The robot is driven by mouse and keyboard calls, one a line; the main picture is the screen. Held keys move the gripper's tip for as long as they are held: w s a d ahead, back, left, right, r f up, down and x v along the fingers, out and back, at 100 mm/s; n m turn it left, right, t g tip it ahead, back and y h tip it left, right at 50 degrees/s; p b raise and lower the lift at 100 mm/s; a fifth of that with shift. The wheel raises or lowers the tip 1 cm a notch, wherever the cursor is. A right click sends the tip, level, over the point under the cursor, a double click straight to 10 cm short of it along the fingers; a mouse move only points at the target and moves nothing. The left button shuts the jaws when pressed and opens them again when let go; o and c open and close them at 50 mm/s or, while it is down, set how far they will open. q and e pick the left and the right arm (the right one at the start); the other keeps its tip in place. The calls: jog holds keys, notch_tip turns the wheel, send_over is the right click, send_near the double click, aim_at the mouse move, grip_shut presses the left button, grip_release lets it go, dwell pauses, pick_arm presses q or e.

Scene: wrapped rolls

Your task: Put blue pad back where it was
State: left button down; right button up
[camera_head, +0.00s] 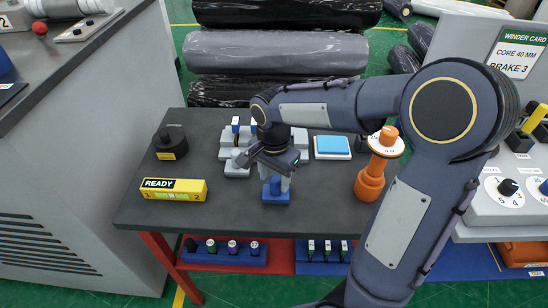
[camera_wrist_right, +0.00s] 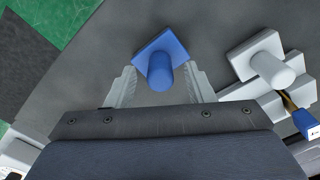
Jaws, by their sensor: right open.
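A blue square-based block with a round upright peg (camera_head: 276,193) stands on the dark table near its front edge; it also shows in the right wrist view (camera_wrist_right: 154,49). My right gripper (camera_head: 279,175) is over it, pointing down. In the right wrist view its open fingers (camera_wrist_right: 160,84) are on either side of the peg, with no clear contact. A light blue pad (camera_head: 332,145) lies in a white frame at the table's right rear. Which of the two is the named blue pad, I cannot tell. My left gripper is not in view.
A grey pegged block (camera_head: 237,168) stands left of the gripper. A yellow READY box (camera_head: 174,190) and a black knob (camera_head: 170,143) are at the left. An orange post (camera_head: 371,180) stands at the right, close to my right arm.

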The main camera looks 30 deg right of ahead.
notch_tip(320, 180, up, 10)
jog(key=s+a+f+n+t+y, duration=0.2)
jog(key=s+n, duration=0.3)
jog(key=s, duration=0.3)
jog(key=s+a+f+n+t+y, duration=0.1)
jog(key=s+f+n+t+y, duration=0.1)
jog(key=s+n, duration=0.4)
jog(key=s+t, duration=0.1)
jog(key=s, duration=0.1)
jog(key=shift+s+a+f+n+t+p, duration=0.25)
jog(key=shift+s+a+n+t+p, duration=0.05)
jog(key=shift+s+a, duration=0.1)
